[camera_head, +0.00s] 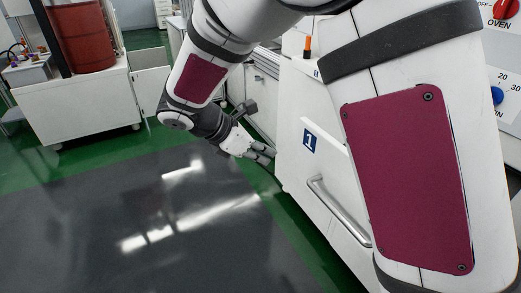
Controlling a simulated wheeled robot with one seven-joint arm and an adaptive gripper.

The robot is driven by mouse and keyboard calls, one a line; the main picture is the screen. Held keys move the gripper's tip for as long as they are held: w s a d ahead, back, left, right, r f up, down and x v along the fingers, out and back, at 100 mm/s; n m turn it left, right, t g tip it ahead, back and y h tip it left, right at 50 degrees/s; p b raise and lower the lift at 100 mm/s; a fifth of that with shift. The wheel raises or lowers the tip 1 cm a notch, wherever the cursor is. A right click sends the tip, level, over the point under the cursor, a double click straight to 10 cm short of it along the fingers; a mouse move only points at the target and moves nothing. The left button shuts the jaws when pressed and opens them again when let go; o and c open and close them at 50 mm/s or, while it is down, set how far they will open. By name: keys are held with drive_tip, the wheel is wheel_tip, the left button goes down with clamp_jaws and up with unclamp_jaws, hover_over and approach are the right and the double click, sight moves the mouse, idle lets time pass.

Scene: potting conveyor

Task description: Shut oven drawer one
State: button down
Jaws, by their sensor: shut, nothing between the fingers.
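Oven drawer one (293,170) has a white front with a blue label "1" (309,141) and a silver bar handle (337,212). It stands out from the white cabinet at the right of the head view. My arm hides part of it. My gripper (268,156) is shut and empty, close to the left edge of the drawer front. I cannot tell whether the fingertips touch it.
The oven panel (497,70) with a red knob (506,8) and a blue knob (497,95) is at the far right. A white cart (75,112) bearing a red drum (82,38) stands upper left. The dark floor (110,215) is clear.

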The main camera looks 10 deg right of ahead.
sight(302, 164)
drive_tip(key=shift+w+d+f+b, duration=0.35)
drive_tip(key=shift+d+f, duration=0.35)
drive_tip(key=shift+d, duration=0.65)
drive_tip(key=shift+w+d+f+b, duration=0.15)
drive_tip(key=shift+w+d+f, duration=0.5)
drive_tip(key=shift+d, duration=0.65)
drive_tip(key=shift+w+d+f+b, duration=0.25)
drive_tip(key=shift+d+f, duration=0.55)
drive_tip(key=shift+d, duration=0.55)
drive_tip(key=w+d+p, duration=0.1)
drive_tip(key=w+d, duration=0.2)
drive_tip(key=d, duration=0.6)
drive_tip(key=w+d+p, duration=0.1)
drive_tip(key=w+d, duration=0.2)
drive_tip(key=d, duration=0.6)
drive_tip(key=w+d+p, duration=0.1)
drive_tip(key=w+d, duration=0.2)
drive_tip(key=d, duration=0.7)
drive_tip(key=shift+d+p, duration=0.1)
drive_tip(key=shift+p, duration=0.3)
drive_tip(key=shift+d, duration=0.1)
